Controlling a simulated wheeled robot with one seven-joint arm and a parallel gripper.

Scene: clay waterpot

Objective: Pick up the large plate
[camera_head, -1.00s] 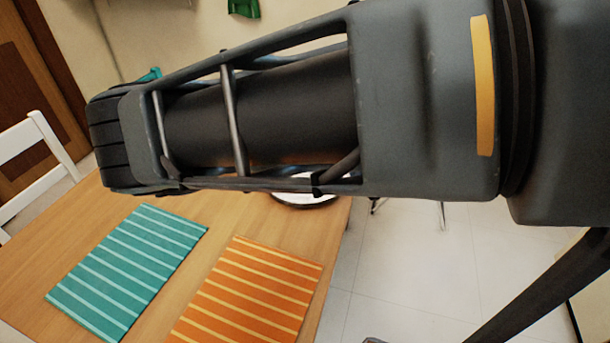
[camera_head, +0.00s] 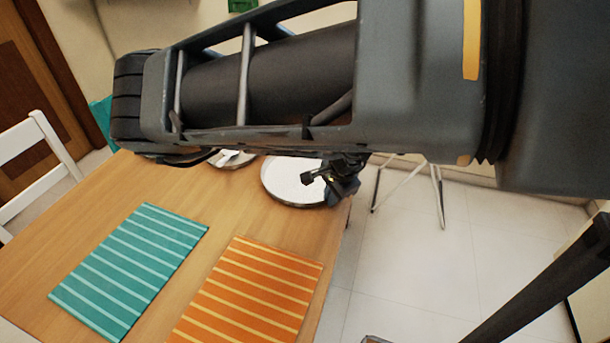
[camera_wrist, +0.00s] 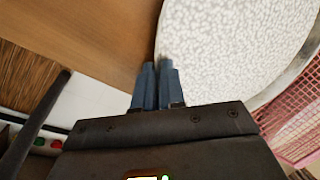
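The large plate (camera_head: 285,188) is round and white with a grey rim, and lies near the right edge of the wooden table in the head view. In the wrist view its speckled white surface (camera_wrist: 235,45) fills the upper right. My gripper (camera_head: 338,190) is at the plate's right edge, partly hidden by its own wrist parts. In the wrist view its two blue fingers (camera_wrist: 157,66) are close together at the plate's left border, with a narrow gap. I cannot tell whether the rim lies between them.
A second, smaller dish (camera_head: 232,160) sits behind the large plate, partly covered by my arm. A teal striped mat (camera_head: 130,268) and an orange striped mat (camera_head: 250,295) lie on the table (camera_head: 170,185). A white chair (camera_head: 45,140) stands at the left. Pink mesh (camera_wrist: 295,115) shows in the wrist view.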

